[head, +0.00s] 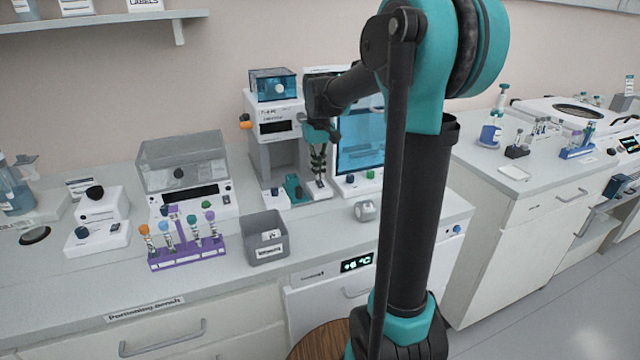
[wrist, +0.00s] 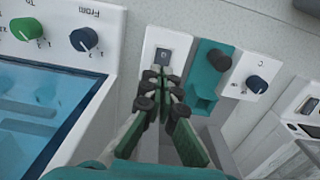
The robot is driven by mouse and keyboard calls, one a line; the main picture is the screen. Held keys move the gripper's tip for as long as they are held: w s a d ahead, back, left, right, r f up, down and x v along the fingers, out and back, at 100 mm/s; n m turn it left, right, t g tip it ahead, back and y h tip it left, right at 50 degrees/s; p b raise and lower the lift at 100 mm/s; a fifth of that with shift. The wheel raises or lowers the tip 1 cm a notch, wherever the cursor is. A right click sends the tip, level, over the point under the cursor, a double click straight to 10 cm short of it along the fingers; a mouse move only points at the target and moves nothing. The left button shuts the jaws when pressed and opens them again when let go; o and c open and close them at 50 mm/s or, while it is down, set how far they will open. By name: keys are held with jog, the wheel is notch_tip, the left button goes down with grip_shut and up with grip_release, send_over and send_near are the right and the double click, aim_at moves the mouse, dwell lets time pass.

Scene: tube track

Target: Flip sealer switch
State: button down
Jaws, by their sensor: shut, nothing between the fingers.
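The sealer (head: 272,128) is a tall grey and white machine on the bench, with a blue clear box on top. At its foot is a narrow white plate (wrist: 171,38) with a small grey switch (wrist: 162,54). My gripper (head: 319,180) is shut and empty, pointing down at this plate in front of the sealer. In the wrist view my fingertips (wrist: 163,76) are just below the switch in the picture. I cannot tell whether they touch the plate. The switch's position is too small to read.
Beside the plate are a teal holder (wrist: 207,78) and a dark blue knob (wrist: 257,84). A blue-screened device (head: 361,140) stands close on the right. A grey bin (head: 265,240), a purple tube rack (head: 187,254) and a small grey object (head: 365,210) are on the bench.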

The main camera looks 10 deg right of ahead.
aim_at(319, 181)
jog(key=shift+f, duration=0.6)
dwell(0.3)
jog(key=shift+r, duration=3.5)
jog(key=shift+s, duration=0.1)
